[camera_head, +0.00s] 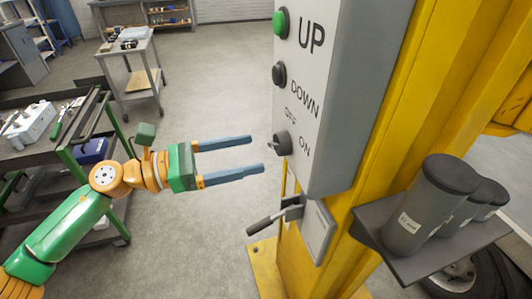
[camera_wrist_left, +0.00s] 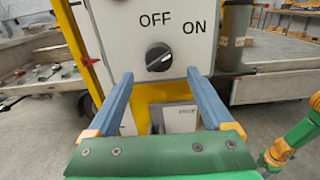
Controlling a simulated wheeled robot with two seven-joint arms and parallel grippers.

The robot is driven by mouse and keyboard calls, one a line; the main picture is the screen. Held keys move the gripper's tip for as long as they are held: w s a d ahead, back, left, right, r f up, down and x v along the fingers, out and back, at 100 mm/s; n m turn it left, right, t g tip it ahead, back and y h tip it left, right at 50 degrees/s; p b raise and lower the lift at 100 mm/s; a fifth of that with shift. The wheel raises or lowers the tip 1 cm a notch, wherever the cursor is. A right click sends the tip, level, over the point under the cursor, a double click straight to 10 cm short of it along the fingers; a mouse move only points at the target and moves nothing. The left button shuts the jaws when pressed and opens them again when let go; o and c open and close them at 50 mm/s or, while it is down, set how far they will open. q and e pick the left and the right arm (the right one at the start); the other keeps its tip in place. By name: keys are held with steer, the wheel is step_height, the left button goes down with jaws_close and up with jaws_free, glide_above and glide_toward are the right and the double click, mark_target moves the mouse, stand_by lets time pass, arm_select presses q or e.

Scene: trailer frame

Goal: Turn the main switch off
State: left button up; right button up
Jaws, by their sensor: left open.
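The main switch is a round black knob (camera_head: 282,143) low on the grey control box (camera_head: 340,90), beside the OFF and ON labels. In the left wrist view the knob (camera_wrist_left: 159,57) lies below these labels, between the fingertips. Its pale mark appears to slant up to the right, toward ON. My left gripper (camera_head: 256,153) is open and empty, with its blue fingers pointing at the box just short of the knob. In the left wrist view the left fingers (camera_wrist_left: 160,74) stand either side of the knob, apart from it.
A green UP button (camera_head: 281,23) and black DOWN button (camera_head: 279,74) sit above the knob. A lever (camera_head: 270,218) juts out below the box. A yellow post (camera_head: 395,110) carries a shelf with dark canisters (camera_head: 430,205). A tool cart (camera_head: 60,140) stands at left.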

mark_target(271, 147)
arm_select(q)
steer(key=x, duration=0.1)
steer(key=p+x, duration=0.1)
steer(key=x, duration=0.2)
steer(key=shift+w+d+r+p, duration=0.15)
steer(key=shift+d+r+p, duration=0.15)
steer(key=shift+d+p, duration=0.1)
steer(key=shift+w+d+f, duration=0.1)
steer(key=shift+d, duration=0.05)
steer(key=shift+f, duration=0.1)
arm_select(e)
step_height(271, 147, up, 3)
steer(key=shift+d+f, duration=0.15)
arm_select(q)
jaws_close()
